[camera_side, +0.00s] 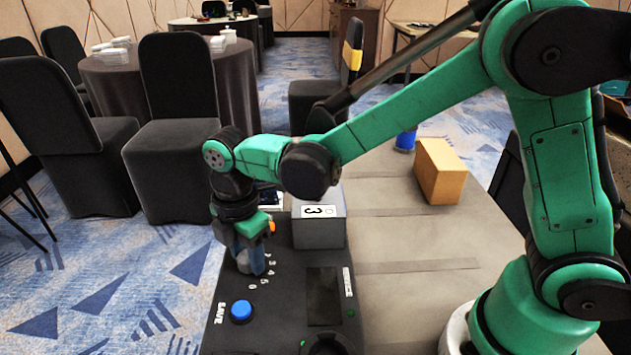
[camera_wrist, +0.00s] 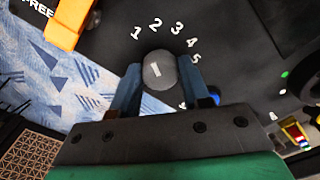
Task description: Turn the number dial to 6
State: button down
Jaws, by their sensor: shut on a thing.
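The number dial (camera_wrist: 160,72) is a dark grey round knob with a short white mark on its top in the wrist view. White numerals 1 to 5 curve around its far and right sides, and a partly hidden numeral shows at its lower right. I cannot tell which numeral the mark points to. My gripper (camera_wrist: 161,66) is shut on the dial, with one blue finger on each side.
A blue button (camera_side: 241,311) sits near the dial, by the word SAVE. A grey box (camera_side: 319,228) with a label stands behind the panel's display (camera_side: 323,295). An orange box (camera_side: 440,170) and a blue cylinder (camera_side: 405,140) stand farther back. An orange part (camera_wrist: 70,22) shows at the wrist view's upper left.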

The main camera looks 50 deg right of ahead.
jog(key=m, duration=1.3)
jog(key=shift+m, duration=0.4)
jog(key=m, duration=1.3)
jog(key=shift+c, duration=2.1)
grip_release()
